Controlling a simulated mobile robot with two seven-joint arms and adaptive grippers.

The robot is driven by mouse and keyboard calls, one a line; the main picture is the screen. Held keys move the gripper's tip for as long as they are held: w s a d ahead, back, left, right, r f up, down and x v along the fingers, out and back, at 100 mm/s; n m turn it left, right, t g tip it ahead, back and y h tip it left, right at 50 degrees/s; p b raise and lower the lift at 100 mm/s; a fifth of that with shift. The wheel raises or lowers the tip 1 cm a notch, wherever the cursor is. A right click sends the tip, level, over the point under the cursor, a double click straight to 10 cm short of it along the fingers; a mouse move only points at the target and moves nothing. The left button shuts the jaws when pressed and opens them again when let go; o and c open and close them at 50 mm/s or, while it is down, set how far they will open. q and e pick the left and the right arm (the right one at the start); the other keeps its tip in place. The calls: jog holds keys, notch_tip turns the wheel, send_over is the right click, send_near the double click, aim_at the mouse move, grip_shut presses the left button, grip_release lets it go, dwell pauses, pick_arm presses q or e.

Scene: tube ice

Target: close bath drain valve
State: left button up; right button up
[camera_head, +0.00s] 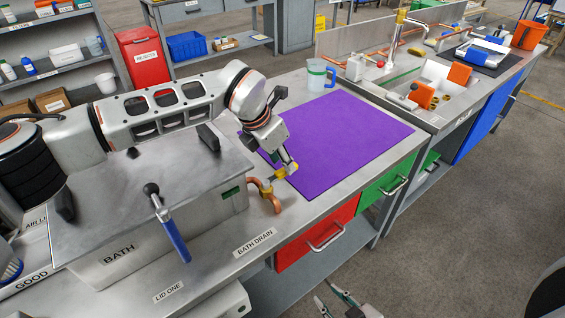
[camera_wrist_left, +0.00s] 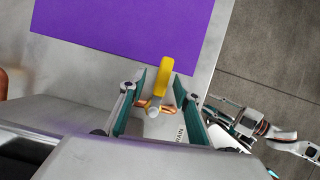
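The bath drain valve sits on a copper pipe (camera_head: 268,196) at the right side of the steel bath (camera_head: 150,235), above the BATH DRAIN label. Its yellow handle (camera_wrist_left: 164,74) stands between the fingers of my left gripper (camera_wrist_left: 160,82) in the left wrist view, with a gap on each side. In the head view my left gripper (camera_head: 287,168) is over the valve and partly hides it. Both left fingers are apart. My right gripper (camera_head: 325,292) is low at the bottom edge, off the bench front, with its fingers apart and empty.
A purple mat (camera_head: 340,140) lies right of the valve, with a mug (camera_head: 318,75) behind it. Red (camera_head: 318,238) and green (camera_head: 385,187) drawers are under the bench. The sink (camera_head: 425,85) is farther right.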

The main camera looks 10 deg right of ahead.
aim_at(269, 179)
pick_arm(q)
jog(key=v, duration=1)
